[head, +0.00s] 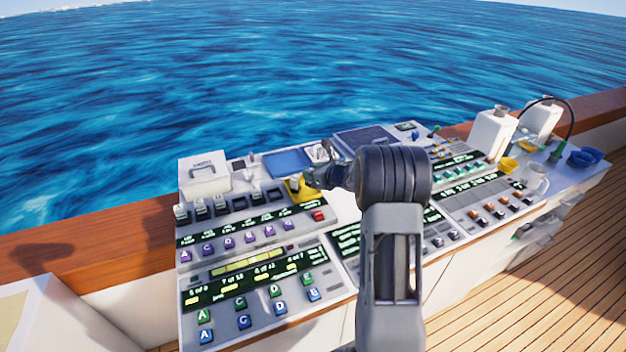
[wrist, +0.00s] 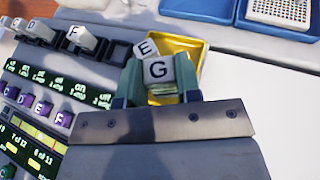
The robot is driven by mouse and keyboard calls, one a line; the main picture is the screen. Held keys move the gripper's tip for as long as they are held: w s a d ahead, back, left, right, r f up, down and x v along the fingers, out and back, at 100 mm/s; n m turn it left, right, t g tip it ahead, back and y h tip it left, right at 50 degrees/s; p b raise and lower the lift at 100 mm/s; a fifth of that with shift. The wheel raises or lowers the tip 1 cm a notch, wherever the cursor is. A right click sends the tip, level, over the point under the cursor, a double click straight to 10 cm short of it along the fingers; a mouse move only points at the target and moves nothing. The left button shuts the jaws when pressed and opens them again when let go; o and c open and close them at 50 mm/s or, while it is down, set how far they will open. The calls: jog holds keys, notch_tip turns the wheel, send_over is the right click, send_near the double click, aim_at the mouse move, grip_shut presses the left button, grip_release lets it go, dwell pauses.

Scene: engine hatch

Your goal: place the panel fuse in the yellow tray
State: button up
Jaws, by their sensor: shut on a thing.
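The yellow tray (wrist: 192,45) lies ahead of my gripper (wrist: 159,78) in the wrist view; in the head view the tray (head: 303,193) sits at the back of the console, partly hidden by my gripper (head: 308,180). My gripper is shut on a pale grey fuse block marked G (wrist: 158,69), between its two green fingers. The block is over the tray; I cannot tell whether it touches what is below. Another grey block marked E (wrist: 147,47) is just behind it, at the tray's left side.
A row of dark slots, some with grey blocks (wrist: 82,38), runs left of the tray. A blue tray (wrist: 200,8) and a white grid piece (wrist: 285,12) are behind it. A white box (head: 204,175) stands at the console's back left. Bare white surface lies right of the tray.

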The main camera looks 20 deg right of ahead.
jog(key=shift+w+d+f, duration=0.15)
jog(key=shift+w+f, duration=0.05)
jog(key=shift+f, duration=0.15)
jog(key=f, duration=0.1)
jog(key=f+p, duration=0.1)
jog(key=shift+w+f, duration=0.2)
jog(key=shift+f, duration=0.5)
jog(key=shift+f, duration=0.25)
jog(key=o, duration=0.9)
jog(key=shift+r, duration=0.1)
